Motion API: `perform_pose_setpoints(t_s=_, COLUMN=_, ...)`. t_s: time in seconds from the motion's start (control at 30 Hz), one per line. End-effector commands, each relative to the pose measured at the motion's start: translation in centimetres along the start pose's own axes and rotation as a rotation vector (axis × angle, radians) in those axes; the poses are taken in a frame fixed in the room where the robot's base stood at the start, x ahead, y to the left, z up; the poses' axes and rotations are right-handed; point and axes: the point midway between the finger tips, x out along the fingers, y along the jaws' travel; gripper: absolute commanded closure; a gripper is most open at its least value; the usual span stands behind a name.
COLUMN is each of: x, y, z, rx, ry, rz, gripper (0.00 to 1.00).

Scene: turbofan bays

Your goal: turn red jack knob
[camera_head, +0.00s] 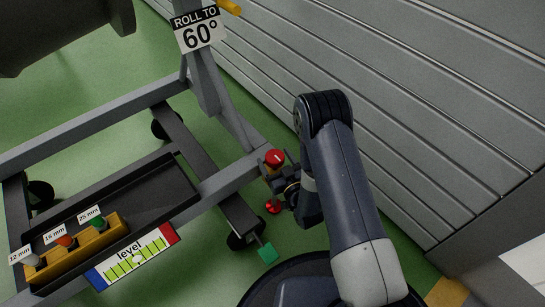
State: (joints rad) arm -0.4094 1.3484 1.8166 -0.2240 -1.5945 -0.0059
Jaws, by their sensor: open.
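The red jack knob (275,157) sits upright at the right corner of the grey stand's frame. A pale mark shows on its top. My gripper (284,173) is right beside the knob, on its right side, at the end of my dark arm. The jaws are open, but the fingers are small and partly hidden by the wrist, so I cannot tell whether they touch the knob. A red foot (273,207) shows below the knob near the floor.
The grey stand (100,122) carries a black tray, a yellow holder (75,253) with coloured pieces, and a level gauge (133,256). A "ROLL TO 60°" sign (198,28) hangs above. A grey slatted wall (400,90) stands to the right.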

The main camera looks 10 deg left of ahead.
Motion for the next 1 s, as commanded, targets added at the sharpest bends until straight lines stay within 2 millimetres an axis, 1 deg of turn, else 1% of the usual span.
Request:
perform_pose_setpoints(t_s=0.03, x=0.8, y=0.0, z=0.2, rx=-0.001, ry=0.003, rz=-0.002, gripper=0.23)
perform_pose_setpoints(t_s=0.1, x=1.5, y=0.0, z=0.1, rx=0.0, ry=0.002, rz=-0.001, gripper=0.23)
perform_pose_setpoints(t_s=0.2, x=2.1, y=0.0, z=0.1, rx=0.0, ry=0.0, rz=0.0, gripper=0.23)
perform_pose_setpoints(t_s=0.53, x=2.4, y=0.0, z=0.0, rx=0.0, ry=-0.001, rz=0.0, gripper=0.24)
perform_pose_setpoints(t_s=1.0, x=2.4, y=0.0, z=0.0, rx=0.0, ry=-0.001, rz=0.0, gripper=0.62)
